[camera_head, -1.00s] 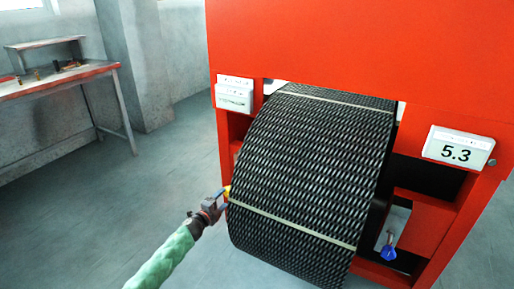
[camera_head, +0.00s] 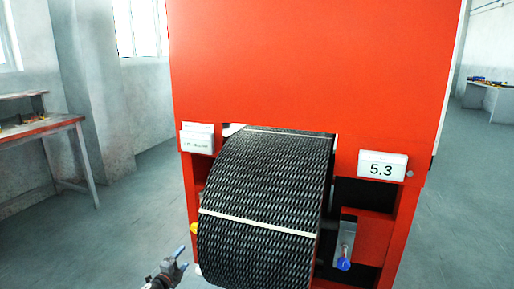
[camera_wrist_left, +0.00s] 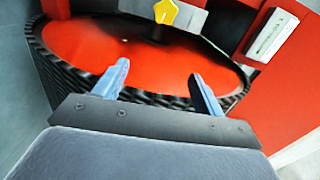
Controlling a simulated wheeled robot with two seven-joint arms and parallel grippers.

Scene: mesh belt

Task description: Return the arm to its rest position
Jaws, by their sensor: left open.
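My left gripper (camera_head: 182,260) is low in the head view, just left of the black mesh belt's lower part, with its arm coming in from the bottom left. In the left wrist view its two blue-grey fingers (camera_wrist_left: 160,72) stand apart with nothing between them. The mesh belt roll (camera_head: 265,185) sits in a red machine (camera_head: 310,70). A yellow knob (camera_head: 194,229) is at the belt's left side. The knob also shows in the left wrist view (camera_wrist_left: 166,12), beyond the fingers and apart from them. My right gripper is not in view.
A blue knob (camera_head: 343,264) is at the belt's lower right. A white "5.3" display (camera_head: 382,166) is on the machine's right and a white label box (camera_head: 197,138) on its left. A red-topped workbench (camera_head: 35,132) stands at the left. The grey floor between is clear.

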